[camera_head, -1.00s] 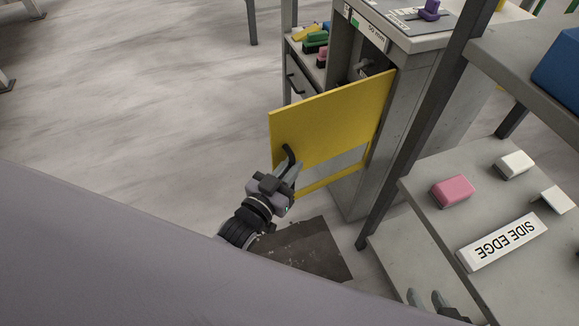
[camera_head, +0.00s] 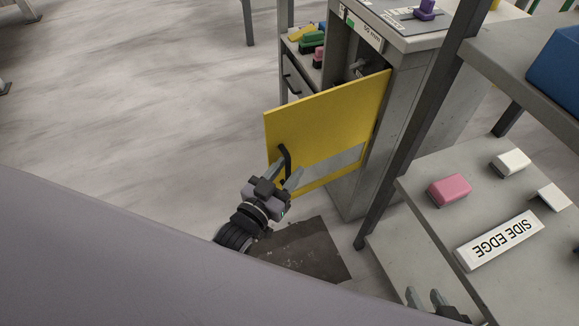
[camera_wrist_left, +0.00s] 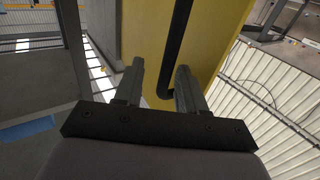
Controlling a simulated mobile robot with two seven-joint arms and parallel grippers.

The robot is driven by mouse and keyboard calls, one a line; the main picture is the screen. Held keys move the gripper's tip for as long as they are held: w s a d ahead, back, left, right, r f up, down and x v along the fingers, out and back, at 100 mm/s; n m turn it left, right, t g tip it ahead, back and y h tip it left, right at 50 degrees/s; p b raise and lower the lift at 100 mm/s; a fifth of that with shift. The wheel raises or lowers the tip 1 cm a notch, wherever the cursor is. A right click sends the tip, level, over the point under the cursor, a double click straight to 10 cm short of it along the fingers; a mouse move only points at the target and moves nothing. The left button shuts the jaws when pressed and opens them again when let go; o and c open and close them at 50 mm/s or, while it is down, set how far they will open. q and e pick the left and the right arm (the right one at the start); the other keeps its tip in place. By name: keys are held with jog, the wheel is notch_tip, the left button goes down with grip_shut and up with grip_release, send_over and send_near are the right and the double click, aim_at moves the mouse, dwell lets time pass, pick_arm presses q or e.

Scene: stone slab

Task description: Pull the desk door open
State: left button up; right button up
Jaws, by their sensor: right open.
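The yellow desk door (camera_head: 325,122) stands swung out from the grey cabinet, hinged along its right edge. Its dark handle (camera_head: 285,160) is near the free left edge. My left gripper (camera_head: 285,176) is at the lower part of this handle with its fingers spread. In the left wrist view, the black handle (camera_wrist_left: 172,50) passes between the two separated fingers (camera_wrist_left: 160,85), with gaps beside it. My right gripper (camera_head: 425,297) shows only its fingertips at the bottom edge, open and apart from the door.
The grey cabinet (camera_head: 358,190) has a shelf with coloured blocks (camera_head: 310,40) at its left. A slab (camera_head: 470,215) with pink and white blocks and a SIDE EDGE sign stands right, beside a dark post (camera_head: 420,110). Floor left of the door is clear.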

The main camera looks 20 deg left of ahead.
pick_arm(q)
jog(key=v, duration=0.5)
jog(key=shift+s+p, duration=0.3)
jog(key=shift+s, duration=0.1)
jog(key=s+a+f+g+y, duration=0.1)
jog(key=s+f+g, duration=0.1)
jog(key=s+g, duration=0.3)
jog(key=s+a+f+g, duration=0.2)
jog(key=s, duration=0.4)
notch_tip(320, 180, up, 10)
jog(key=a+p, duration=0.1)
jog(key=p, duration=1.2)
jog(key=shift+s+y, duration=0.4)
jog(key=shift+a+f, duration=0.1)
jog(key=shift+f, duration=0.1)
